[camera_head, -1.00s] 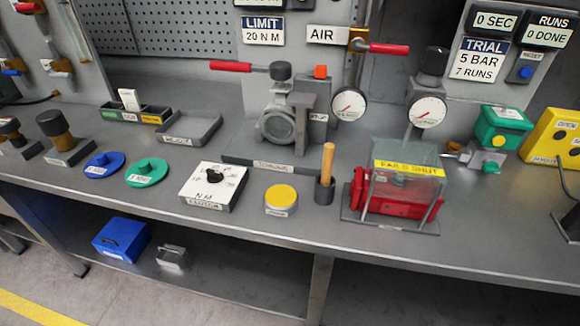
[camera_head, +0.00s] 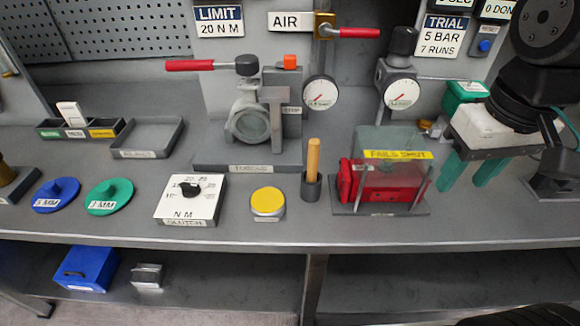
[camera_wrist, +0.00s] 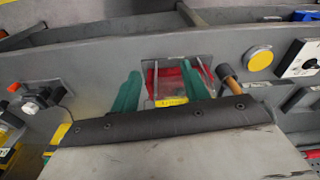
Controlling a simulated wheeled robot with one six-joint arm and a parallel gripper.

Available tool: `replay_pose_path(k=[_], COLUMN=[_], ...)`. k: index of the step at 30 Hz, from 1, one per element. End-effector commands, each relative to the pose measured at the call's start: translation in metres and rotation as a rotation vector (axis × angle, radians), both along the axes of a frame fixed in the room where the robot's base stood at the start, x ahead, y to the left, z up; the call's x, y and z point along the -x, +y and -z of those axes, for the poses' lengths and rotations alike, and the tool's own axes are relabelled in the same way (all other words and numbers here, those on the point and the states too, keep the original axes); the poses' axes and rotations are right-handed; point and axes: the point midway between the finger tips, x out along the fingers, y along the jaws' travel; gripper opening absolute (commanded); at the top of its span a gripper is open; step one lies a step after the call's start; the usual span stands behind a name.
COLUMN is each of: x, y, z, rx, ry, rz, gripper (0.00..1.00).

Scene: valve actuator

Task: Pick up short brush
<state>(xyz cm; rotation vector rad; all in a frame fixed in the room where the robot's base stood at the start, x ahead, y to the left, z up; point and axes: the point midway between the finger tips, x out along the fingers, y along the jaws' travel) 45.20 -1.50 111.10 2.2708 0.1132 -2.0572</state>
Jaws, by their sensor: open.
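A brush with a light wooden handle (camera_head: 313,157) stands upright in a small dark cup (camera_head: 311,188) on the bench; its lower end is hidden in the cup. The brush handle also shows in the wrist view (camera_wrist: 227,74), right of the fingers. My gripper (camera_head: 470,172) has green fingers, open and apart with nothing between them. It is at the right of the head view, above the bench and well right of the brush. In the wrist view its fingers (camera_wrist: 162,85) frame the red unit.
A red unit (camera_head: 345,182) under a clear "FAILS SHUT" cover stands between brush and gripper. A yellow-topped round pad (camera_head: 267,202) is left of the cup. The valve (camera_head: 250,125) and gauges (camera_head: 320,92) stand behind. Bare bench lies in front of the cup.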

Motion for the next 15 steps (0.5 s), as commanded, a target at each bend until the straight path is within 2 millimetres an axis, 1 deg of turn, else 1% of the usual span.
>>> replay_pose_path(k=[1,2,3,5,6,8,9,12,15], x=[-0.018,-0.029,-0.045,-0.068,-0.082,-0.102,-0.114,-0.136,-0.151], y=[0.013,0.021,0.034,0.055,0.071,0.095,0.111,0.148,0.176], z=[-0.003,-0.005,-0.006,-0.007,-0.006,-0.004,-0.001,0.008,0.017], rx=[0.003,0.004,0.007,0.011,0.014,0.019,0.021,0.027,0.032], ry=[0.016,0.022,0.03,0.043,0.05,0.06,0.067,0.079,0.089], rz=[-0.063,-0.1,-0.155,-0.238,-0.293,-0.37,-0.416,-0.518,-0.589], gripper=[0.46,0.46,0.46,0.46,0.46,0.46,0.46,0.46,0.46])
